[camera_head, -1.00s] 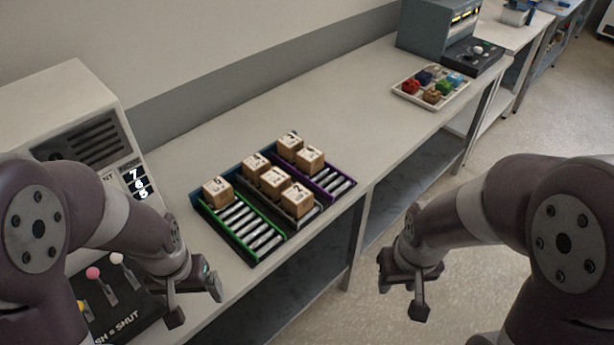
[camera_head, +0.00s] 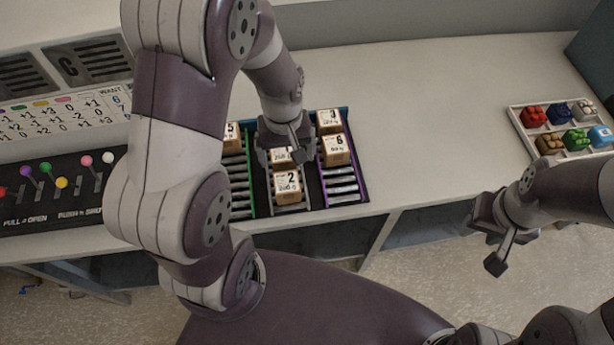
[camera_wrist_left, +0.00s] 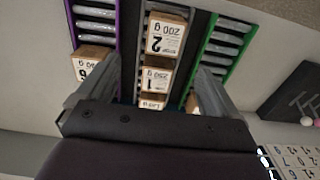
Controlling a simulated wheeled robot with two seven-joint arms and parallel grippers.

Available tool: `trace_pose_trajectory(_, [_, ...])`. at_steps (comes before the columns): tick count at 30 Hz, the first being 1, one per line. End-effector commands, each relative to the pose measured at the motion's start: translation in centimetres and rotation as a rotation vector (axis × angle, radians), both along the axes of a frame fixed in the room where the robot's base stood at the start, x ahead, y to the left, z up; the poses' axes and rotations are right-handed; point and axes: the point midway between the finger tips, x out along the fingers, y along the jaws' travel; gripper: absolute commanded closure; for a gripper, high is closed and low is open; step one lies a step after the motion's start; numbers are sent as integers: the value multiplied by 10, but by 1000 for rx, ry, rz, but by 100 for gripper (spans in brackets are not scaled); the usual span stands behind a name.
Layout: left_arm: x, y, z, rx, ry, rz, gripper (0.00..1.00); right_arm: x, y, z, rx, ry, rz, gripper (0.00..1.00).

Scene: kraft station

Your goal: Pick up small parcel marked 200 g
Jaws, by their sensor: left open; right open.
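The parcel with a large 2 (camera_head: 287,186) is a small brown box with a white label at the near end of the middle lane. In the left wrist view its label (camera_wrist_left: 164,36) appears upside down and seems to read 200 g. Behind it in that lane is parcel 1 (camera_wrist_left: 155,77), with another box (camera_wrist_left: 152,103) beyond; both are partly hidden in the head view. My left gripper (camera_head: 285,152) is open and empty above the middle lane, over the boxes behind parcel 2. My right gripper (camera_head: 489,240) is open and empty, off the table's front edge.
Parcel 6 (camera_head: 335,150) and parcel 3 (camera_head: 329,121) stand in the purple-edged lane at right. Parcel 5 (camera_head: 232,137) is in the green-edged lane at left. A lever panel (camera_head: 60,205) lies left; a tray of coloured pieces (camera_head: 526,130) lies right. The table between is clear.

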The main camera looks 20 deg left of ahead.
Motion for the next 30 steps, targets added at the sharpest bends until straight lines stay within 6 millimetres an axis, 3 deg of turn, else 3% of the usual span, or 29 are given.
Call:
trace_pose_trajectory(7, [-2, 0, -52, -1, 7, 9, 6, 0, 0, 6, 0, 0, 0, 57])
trace_pose_trajectory(14, [-3, 0, -81, -1, 7, 8, 6, 0, 0, 14, 0, 0, 0, 57])
trace_pose_trajectory(19, [-4, -1, -113, 0, 4, 7, 6, 0, 0, 22, 0, -1, 0, 57])
trace_pose_trajectory(28, [-3, -1, -124, 0, 0, 7, 6, 0, 0, 21, 0, 0, 0, 57])
trace_pose_trajectory(30, [-3, -1, -124, -1, 1, 7, 29, 0, 0, 21, 0, 0, 0, 57])
